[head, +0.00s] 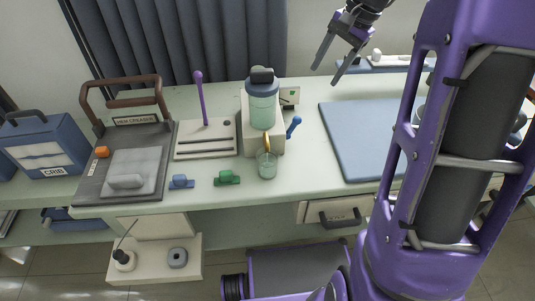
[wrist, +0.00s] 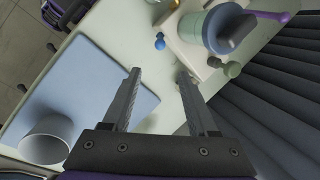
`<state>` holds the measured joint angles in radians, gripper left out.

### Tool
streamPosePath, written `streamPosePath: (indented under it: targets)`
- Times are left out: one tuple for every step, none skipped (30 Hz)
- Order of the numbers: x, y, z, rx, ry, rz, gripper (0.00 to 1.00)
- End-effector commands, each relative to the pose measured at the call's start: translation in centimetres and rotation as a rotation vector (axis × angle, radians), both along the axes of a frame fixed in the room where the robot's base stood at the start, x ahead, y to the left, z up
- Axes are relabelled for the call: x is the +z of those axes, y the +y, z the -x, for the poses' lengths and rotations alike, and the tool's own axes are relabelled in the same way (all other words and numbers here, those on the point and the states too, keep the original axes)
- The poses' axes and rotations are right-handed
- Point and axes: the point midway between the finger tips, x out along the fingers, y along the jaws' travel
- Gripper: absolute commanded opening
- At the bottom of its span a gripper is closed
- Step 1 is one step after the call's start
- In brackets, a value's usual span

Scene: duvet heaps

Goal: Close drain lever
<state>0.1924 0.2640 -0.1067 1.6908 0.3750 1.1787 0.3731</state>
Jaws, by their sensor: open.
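A beige stand (head: 248,135) holds a green tank (head: 263,113) with a dark lid, also in the wrist view (wrist: 200,32). A blue-knobbed lever (head: 294,126) sticks out from the stand's right side, tilted up; its knob shows in the wrist view (wrist: 160,42). A tall purple lever (head: 202,97) rises from a slotted plate (head: 188,147) to the left. No label shows which one is the drain lever. My gripper (head: 325,75) is open and empty, above the table's back part, right of the tank. Its fingers (wrist: 158,75) are apart from both levers.
A clear cup (head: 267,166) stands below a yellow spout at the stand's front. A blue mat (head: 360,140) lies to the right, with a grey cup (wrist: 45,138) in the wrist view. Dark curtains hang behind.

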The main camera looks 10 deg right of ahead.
Motion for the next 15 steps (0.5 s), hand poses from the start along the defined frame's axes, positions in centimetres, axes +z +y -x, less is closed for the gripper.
streamPosePath:
  targets:
    - [0.0,0.0,0.0,0.0,0.0,0.0,0.59]
    - [0.0,0.0,0.0,0.0,0.0,0.0,0.59]
    - [0.0,0.0,0.0,0.0,0.0,0.0,0.55]
    - [0.0,0.0,0.0,-0.003,0.002,-0.001,0.5]
    - [-0.2,-0.1,0.0,-0.011,0.006,-0.004,0.45]
    - [-0.5,-0.4,-0.1,-0.034,0.02,-0.014,0.37]
    - [-0.9,-0.7,-0.1,-0.062,0.037,-0.026,0.32]
    - [-1.3,-1.1,-0.2,-0.101,0.057,-0.043,0.27]
    - [-2.2,-1.8,-0.2,-0.166,0.094,-0.07,0.19]
    - [-3.0,-2.4,-0.2,-0.224,0.126,-0.095,0.14]
    - [-3.7,-2.9,-0.2,-0.288,0.162,-0.124,0.09]
    - [-4.8,-3.8,-0.2,-0.377,0.212,-0.163,0.01]
    - [-5.6,-4.3,-0.1,-0.442,0.25,-0.196,0.0]
    - [-6.4,-4.8,-0.1,-0.505,0.287,-0.225,0.0]
    - [-7.4,-5.5,0.1,-0.585,0.334,-0.266,0.0]
